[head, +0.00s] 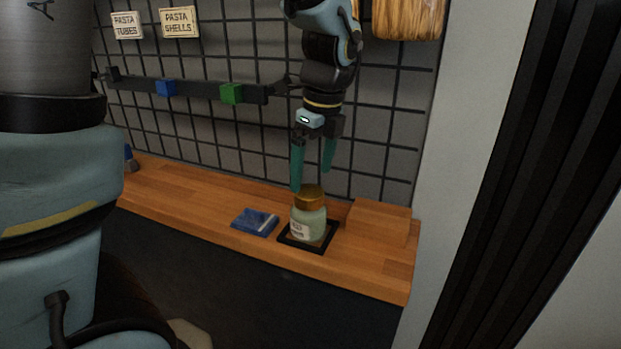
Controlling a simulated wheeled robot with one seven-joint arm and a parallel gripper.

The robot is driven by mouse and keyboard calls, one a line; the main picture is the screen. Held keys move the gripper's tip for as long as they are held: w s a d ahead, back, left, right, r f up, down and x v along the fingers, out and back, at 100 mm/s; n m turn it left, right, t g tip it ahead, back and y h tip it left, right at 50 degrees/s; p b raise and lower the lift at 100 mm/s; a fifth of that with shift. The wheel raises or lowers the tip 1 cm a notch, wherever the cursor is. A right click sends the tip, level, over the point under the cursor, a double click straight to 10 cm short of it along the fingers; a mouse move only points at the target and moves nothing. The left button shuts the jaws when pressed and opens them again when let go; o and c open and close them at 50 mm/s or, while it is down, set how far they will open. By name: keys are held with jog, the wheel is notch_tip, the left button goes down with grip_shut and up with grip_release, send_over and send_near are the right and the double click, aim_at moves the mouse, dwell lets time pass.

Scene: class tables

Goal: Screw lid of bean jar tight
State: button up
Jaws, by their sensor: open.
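The bean jar (309,222) is a pale green glass jar with a white label. It stands upright on a black square mat (323,245) on the wooden counter. Its gold-brown lid (310,196) sits on top of the jar; I cannot tell how tightly. My gripper (312,180) points down with two teal fingers. It is open and empty. The fingertips are just above the lid and look apart from it, though the left fingertip is close to the lid's left edge in the picture.
A folded blue cloth (254,222) lies left of the mat. A wooden block (379,221) stands close on the right. Behind is a wire grid (220,130) with a black rail (195,91) and pasta labels (179,22).

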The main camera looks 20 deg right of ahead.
aim_at(308, 191)
jog(key=shift+w+a+f, duration=0.1)
jog(key=shift+w+f, duration=0.05)
jog(key=shift+f, duration=0.8)
jog(key=shift+w+a+f, duration=0.1)
jog(key=shift+f, duration=0.85)
jog(key=shift+c, duration=0.2)
jog(key=c, duration=1.2)
jog(key=shift+a+r+m+p, duration=0.15)
jog(key=shift+m+p, duration=0.4)
jog(key=shift+m, duration=0.55)
jog(key=shift+m+h+p, duration=0.4)
jog(key=shift+m, duration=0.8)
jog(key=shift+m+p, duration=0.55)
jog(key=shift+m, duration=0.05)
jog(key=shift+m+h+p, duration=0.3)
jog(key=shift+m+p, duration=0.9)
